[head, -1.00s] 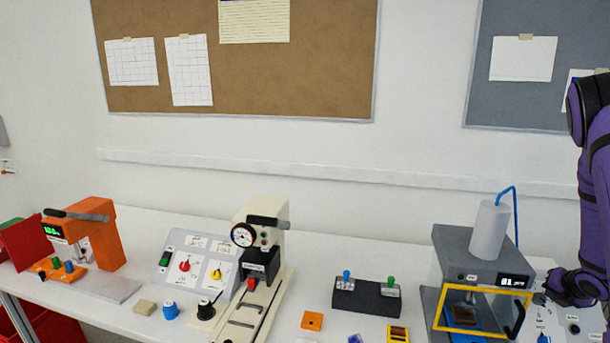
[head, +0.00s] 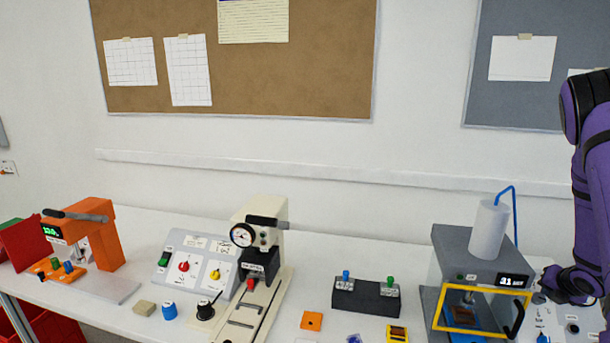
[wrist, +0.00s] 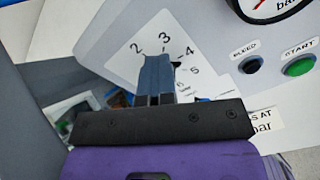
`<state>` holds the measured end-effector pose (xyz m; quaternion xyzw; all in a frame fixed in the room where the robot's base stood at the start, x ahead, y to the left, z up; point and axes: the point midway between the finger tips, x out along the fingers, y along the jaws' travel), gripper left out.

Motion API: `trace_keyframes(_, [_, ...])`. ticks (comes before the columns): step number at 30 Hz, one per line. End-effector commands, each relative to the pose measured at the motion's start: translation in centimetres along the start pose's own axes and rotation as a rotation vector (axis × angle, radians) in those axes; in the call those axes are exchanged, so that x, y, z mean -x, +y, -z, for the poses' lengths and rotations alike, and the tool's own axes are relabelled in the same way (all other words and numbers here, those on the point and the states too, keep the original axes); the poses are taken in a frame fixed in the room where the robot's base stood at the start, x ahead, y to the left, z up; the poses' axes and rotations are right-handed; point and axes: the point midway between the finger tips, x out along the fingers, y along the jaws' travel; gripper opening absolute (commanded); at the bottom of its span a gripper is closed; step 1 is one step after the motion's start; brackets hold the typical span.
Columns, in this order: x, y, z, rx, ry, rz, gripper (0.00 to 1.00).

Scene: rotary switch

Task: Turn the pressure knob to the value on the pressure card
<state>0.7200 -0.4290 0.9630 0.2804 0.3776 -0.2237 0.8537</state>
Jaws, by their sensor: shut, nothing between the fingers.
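In the wrist view, the shut, empty fingers of my gripper (wrist: 158,95) lie in front of a pale dial plate (wrist: 128,62). The numbers 2, 3, 4 and 5 show around them. In the head view, my gripper (head: 543,297) is over the panel at the right, above a blue knob-like part (head: 542,338).
A round gauge (wrist: 266,5), a black BLEED button (wrist: 250,64) and a green START button (wrist: 300,66) sit right of the dial. Left of my arm stands a grey machine (head: 450,245) with a yellow-framed door (head: 484,288). Other devices fill the bench further left.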

Motion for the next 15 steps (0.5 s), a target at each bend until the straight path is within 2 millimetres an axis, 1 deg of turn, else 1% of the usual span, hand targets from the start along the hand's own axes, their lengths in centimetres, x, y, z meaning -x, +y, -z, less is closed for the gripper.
trace_keyframes(1, [-0.8, 2.1, -0.1, 0.015, 0.001, -0.04, 0.0])
trace_keyframes(8, [-0.7, 2.1, -0.7, 0.013, 0.0, -0.04, 0.0])
trace_keyframes(11, [0.0, 2.1, -0.8, 0.012, -0.002, -0.041, 0.0])
trace_keyframes(15, [1.5, 1.9, -0.8, 0.012, -0.002, -0.038, 0.0])
